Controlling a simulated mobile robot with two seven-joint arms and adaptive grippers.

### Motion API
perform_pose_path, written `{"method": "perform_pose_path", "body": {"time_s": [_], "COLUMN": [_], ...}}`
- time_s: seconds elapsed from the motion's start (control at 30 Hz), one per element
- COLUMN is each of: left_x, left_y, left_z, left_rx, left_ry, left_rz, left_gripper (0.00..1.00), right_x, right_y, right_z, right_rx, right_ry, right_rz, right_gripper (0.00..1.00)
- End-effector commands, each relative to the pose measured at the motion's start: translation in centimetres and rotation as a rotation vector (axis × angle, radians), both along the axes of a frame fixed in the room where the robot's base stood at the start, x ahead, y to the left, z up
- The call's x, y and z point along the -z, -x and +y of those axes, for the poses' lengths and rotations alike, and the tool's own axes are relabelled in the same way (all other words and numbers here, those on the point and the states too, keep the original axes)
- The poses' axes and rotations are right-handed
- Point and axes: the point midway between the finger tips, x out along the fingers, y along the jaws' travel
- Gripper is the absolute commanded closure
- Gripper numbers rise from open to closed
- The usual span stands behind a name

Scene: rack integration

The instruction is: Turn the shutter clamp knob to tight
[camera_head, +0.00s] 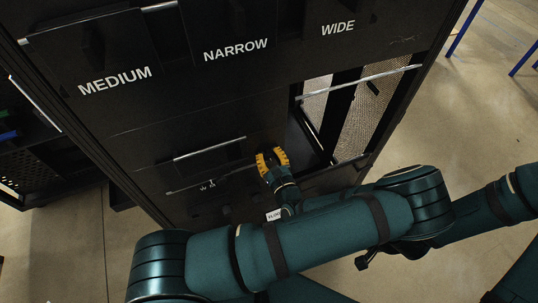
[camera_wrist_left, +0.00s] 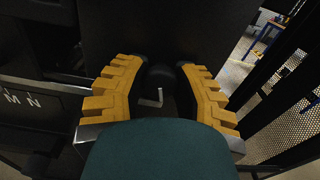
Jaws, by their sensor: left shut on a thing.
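My left gripper (camera_head: 271,158) has yellow ridged fingers and is at the dark front of the rack, beside an open bay. In the left wrist view the gripper (camera_wrist_left: 160,85) is closed around a black rounded knob (camera_wrist_left: 161,73), with a finger on each side. A small pale L-shaped mark or lever (camera_wrist_left: 152,100) shows just below the knob, between the fingers. In the head view the fingers hide the knob. I cannot read the knob's setting. My right gripper is not clearly seen.
Panels labelled MEDIUM (camera_head: 115,80), NARROW (camera_head: 236,50) and WIDE (camera_head: 338,28) are higher on the rack. An open bay with perforated metal (camera_head: 358,125) is right of my gripper. A lettered strip (camera_wrist_left: 25,100) is at left in the wrist view.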

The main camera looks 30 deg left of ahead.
Motion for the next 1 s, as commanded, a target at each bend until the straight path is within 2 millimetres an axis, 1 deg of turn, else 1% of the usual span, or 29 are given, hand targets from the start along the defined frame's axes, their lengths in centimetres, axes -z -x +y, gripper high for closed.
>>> {"method": "perform_pose_path", "body": {"time_s": [0.3, 0.87, 0.9, 0.97, 1.0], "left_x": [0.04, 0.04, 0.04, 0.03, 0.03], "left_y": [0.01, 0.02, 0.02, 0.02, 0.01], "left_z": [-0.03, -0.02, -0.02, -0.02, -0.02], "left_rx": [0.0, 0.001, 0.001, 0.001, 0.0], "left_ry": [-0.081, -0.098, -0.098, -0.098, -0.098], "left_rz": [0.092, 0.111, 0.111, 0.111, 0.111], "left_gripper": [1.0, 1.0, 0.56, 0.37, 0.37], "right_x": [-0.07, -0.08, -0.08, -0.08, -0.08], "right_y": [0.0, -0.01, 0.0, 0.0, 0.0], "right_z": [-0.01, -0.01, -0.01, -0.01, -0.01], "right_rx": [0.0, 0.0, 0.0, 0.0, 0.0], "right_ry": [0.0, 0.0, 0.0, 0.0, 0.0], "right_rz": [0.0, 0.0, 0.0, 0.0, 0.0], "right_gripper": [0.53, 0.53, 0.53, 0.53, 0.53]}}
